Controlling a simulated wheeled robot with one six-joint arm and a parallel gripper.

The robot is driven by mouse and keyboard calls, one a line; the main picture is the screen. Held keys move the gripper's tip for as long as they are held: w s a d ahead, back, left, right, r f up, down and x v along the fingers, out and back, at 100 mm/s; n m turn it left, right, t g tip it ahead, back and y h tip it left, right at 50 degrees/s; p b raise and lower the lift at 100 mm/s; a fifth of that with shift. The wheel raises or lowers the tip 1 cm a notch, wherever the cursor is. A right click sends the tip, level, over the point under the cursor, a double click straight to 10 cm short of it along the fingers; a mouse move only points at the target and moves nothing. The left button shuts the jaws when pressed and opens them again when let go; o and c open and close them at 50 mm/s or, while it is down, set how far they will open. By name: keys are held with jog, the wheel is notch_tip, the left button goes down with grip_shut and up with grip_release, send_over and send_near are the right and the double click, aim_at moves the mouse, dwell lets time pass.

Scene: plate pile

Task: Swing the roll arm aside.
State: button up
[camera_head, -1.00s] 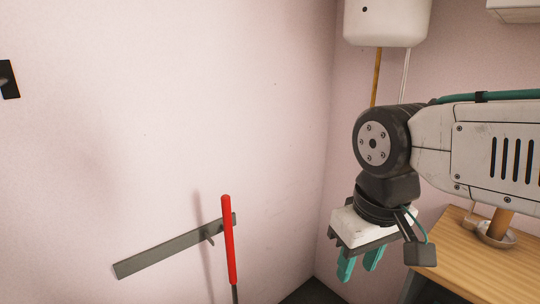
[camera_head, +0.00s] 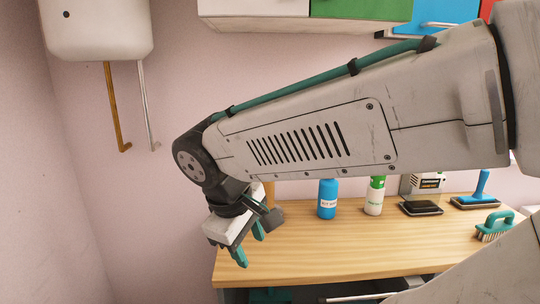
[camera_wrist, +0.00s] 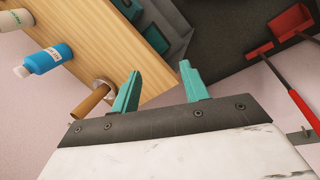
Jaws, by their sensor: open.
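My gripper (camera_head: 250,245) is open, with two teal fingers pointing down at the left end of the wooden counter. Its empty fingers also show in the wrist view (camera_wrist: 160,72). No part is plainly recognisable as the roll arm. A brown upright post (camera_wrist: 91,102) in a round metal base (camera_wrist: 104,87) stands near the counter's edge, left of the fingers and apart from them in the wrist view. In the head view the post (camera_head: 269,191) is mostly hidden behind my gripper.
The wooden counter (camera_head: 370,255) holds a blue bottle (camera_head: 327,199), a green-and-white bottle (camera_head: 374,196) and a teal brush (camera_head: 494,227). A white tank (camera_head: 97,28) with pipes hangs at left; cabinets (camera_head: 360,9) hang above. A red-handled tool (camera_wrist: 304,108) and red dustpan (camera_wrist: 292,22) show in the wrist view.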

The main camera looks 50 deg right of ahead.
jog(key=w+d+r+n+g+h, duration=0.15)
jog(key=w+d+n+h, duration=0.3)
jog(key=d, duration=0.45)
jog(key=w+d+r+n+h, duration=0.2)
jog(key=w+d+n+h, duration=0.25)
jog(key=d, duration=0.35)
jog(key=w+d+n+t+h, duration=0.1)
jog(key=w+d+n+t, duration=0.1)
jog(key=w+d+n, duration=0.1)
jog(key=w+d+n+t+h, duration=0.2)
jog(key=w+d+n, duration=0.2)
jog(key=w+d, duration=0.2)
jog(key=w+d+f+n+t+h, duration=0.1)
jog(key=w+d+n+t, duration=0.2)
jog(key=w+d, duration=0.2)
jog(key=shift+w+f+n+h, duration=0.1)
jog(key=shift+w+n+h, duration=0.25)
jog(key=shift+w, duration=0.35)
grip_shut()
